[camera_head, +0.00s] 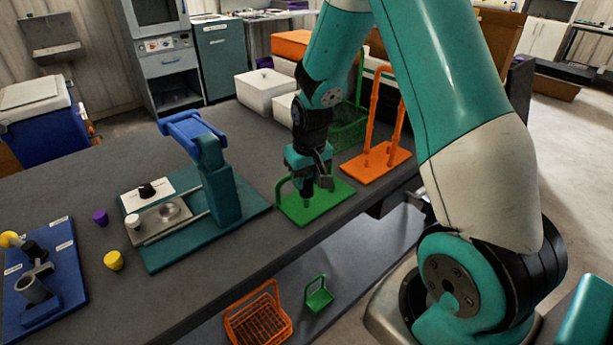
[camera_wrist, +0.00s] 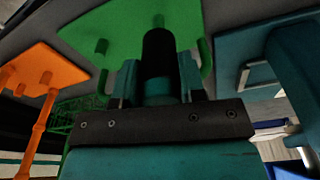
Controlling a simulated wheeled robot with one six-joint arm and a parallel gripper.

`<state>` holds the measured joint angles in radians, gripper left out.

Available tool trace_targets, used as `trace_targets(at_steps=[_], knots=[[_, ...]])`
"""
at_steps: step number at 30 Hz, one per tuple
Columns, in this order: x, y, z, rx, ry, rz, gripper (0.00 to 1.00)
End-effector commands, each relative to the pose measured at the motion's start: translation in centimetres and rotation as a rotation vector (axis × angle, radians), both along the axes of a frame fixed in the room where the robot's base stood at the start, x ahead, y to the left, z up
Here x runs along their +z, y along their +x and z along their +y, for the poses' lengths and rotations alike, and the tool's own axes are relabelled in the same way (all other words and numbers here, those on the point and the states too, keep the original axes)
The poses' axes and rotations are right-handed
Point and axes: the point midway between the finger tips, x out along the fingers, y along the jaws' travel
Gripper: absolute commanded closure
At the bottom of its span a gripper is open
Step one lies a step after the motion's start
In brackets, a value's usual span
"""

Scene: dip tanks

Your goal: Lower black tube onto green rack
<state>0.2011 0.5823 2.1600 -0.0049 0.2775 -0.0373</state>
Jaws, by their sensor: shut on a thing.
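The green rack (camera_head: 325,211) has a flat base on the grey bench and a curved green post at its left side. My gripper (camera_head: 308,181) is over its base, pointing down. In the wrist view my gripper (camera_wrist: 158,92) is shut on the black tube (camera_wrist: 158,58), which sticks out between the fingers. The tube's far end is in front of the green base (camera_wrist: 110,22), close to a small green peg there. I cannot tell whether the tube touches the base or peg. In the head view the tube is mostly hidden by the gripper.
An orange rack (camera_head: 377,164) with tall posts stands close on the right. A teal press (camera_head: 222,190) stands on the left. A green basket (camera_head: 347,134) and white boxes (camera_head: 266,90) are behind. Yellow (camera_head: 114,261) and purple (camera_head: 100,217) caps lie further left.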

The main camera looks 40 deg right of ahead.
Motion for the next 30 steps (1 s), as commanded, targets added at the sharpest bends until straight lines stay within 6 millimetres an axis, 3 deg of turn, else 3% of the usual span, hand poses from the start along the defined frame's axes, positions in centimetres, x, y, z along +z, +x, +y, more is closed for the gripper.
trace_targets(at_steps=[30], knots=[[-1.1,0.0,0.0,0.000,0.000,0.000,0.93]])
